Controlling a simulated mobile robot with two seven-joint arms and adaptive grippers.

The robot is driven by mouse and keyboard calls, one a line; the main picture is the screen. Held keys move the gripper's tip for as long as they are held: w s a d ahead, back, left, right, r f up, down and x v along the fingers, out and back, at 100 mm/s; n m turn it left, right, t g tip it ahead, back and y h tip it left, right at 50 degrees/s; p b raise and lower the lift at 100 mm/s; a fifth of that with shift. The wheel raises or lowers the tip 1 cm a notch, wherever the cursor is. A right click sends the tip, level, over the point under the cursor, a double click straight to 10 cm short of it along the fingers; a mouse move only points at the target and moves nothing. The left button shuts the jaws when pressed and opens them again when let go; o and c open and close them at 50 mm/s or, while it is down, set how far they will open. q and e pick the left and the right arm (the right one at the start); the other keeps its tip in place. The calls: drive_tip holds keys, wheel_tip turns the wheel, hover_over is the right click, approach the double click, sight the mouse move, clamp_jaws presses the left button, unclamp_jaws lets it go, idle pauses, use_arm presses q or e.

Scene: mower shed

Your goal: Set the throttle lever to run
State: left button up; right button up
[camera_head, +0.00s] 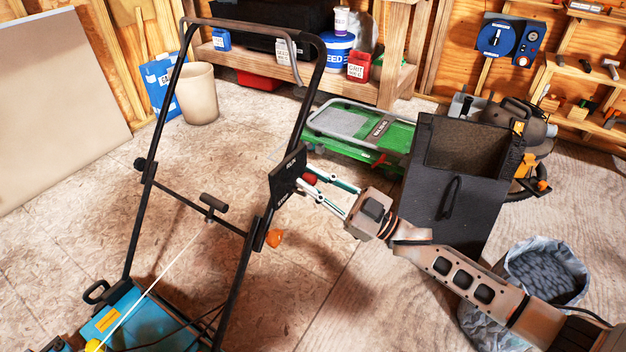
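The mower's black throttle panel (287,174) is fixed on the right tube of the handlebar. White lettering reads RUN near its top and what looks like STOP near its bottom. The red knob (309,179) of the throttle lever shows at the panel's right side, between the two labels' heights; the lever's shaft is hidden. My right gripper (304,178) reaches in from the right, its fingers apart on either side of the red knob. I cannot tell whether they touch it. My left gripper is out of view.
The black handlebar (145,200) rises from the blue mower (125,315). An orange knob (274,239) sits below the panel. A black bin (446,205) and a green creeper (365,133) stand behind my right arm. A lined waste bin (545,265) is at right.

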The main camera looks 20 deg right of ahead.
drive_tip(key=shift+o, duration=1.3)
drive_tip(key=shift+d, duration=0.1)
drive_tip(key=v, duration=1.2)
drive_tip(key=shift+f, duration=0.1)
